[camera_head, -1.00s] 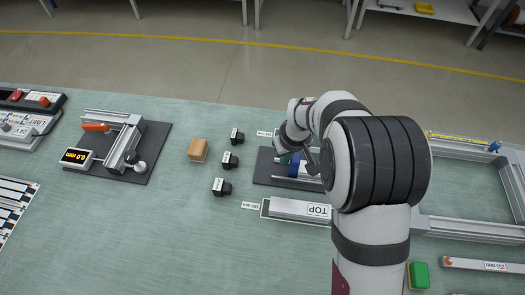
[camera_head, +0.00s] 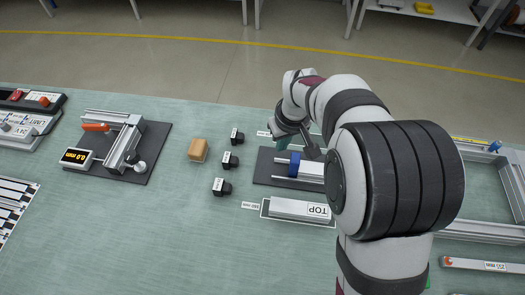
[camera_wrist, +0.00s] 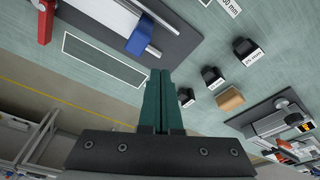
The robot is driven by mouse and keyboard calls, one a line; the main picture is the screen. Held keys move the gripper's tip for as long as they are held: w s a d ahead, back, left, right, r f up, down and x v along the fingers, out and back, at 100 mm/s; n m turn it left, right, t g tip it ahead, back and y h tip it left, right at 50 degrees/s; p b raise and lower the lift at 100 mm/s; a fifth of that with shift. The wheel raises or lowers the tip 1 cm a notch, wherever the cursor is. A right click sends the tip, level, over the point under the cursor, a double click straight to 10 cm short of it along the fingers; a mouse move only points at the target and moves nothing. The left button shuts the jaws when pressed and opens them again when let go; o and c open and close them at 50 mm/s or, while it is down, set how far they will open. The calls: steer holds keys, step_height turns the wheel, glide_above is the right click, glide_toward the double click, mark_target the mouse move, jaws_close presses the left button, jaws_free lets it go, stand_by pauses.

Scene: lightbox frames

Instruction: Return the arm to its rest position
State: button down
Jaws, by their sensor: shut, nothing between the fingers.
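My gripper shows in the wrist view (camera_wrist: 160,100) with its two green fingers together and nothing between them. In the head view my gripper (camera_head: 283,143) is partly hidden by my own arm. It hangs near the upper left corner of a dark plate (camera_head: 265,168) that carries a rail with a blue part (camera_head: 294,165). The blue part also shows in the wrist view (camera_wrist: 142,38), apart from the fingers. My arm reaches in from the lower right and bends over the table's right half.
Several black blocks (camera_head: 230,160) and a tan block (camera_head: 198,150) stand left of my gripper. A measuring fixture (camera_head: 128,145) sits further left. A profile marked TOP (camera_head: 290,208) lies in front of the plate. An aluminium frame (camera_head: 510,180) is at the right. The front middle table is clear.

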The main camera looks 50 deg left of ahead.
steer(key=shift+r, duration=0.4)
steer(key=shift+d, duration=0.1)
steer(key=w+d+r+m, duration=0.1)
steer(key=d+r+m, duration=0.4)
steer(key=d, duration=0.7)
steer(key=w+d+r+m, duration=0.1)
steer(key=d+r+m, duration=0.4)
steer(key=d, duration=0.7)
steer(key=s+d+m, duration=1)
steer(key=s+d, duration=0.3)
steer(key=shift+s+d+f+m+g, duration=0.2)
steer(key=shift+s+d+m+g, duration=0.1)
steer(key=shift+s+d+g, duration=0.1)
steer(key=shift+w, duration=0.1)
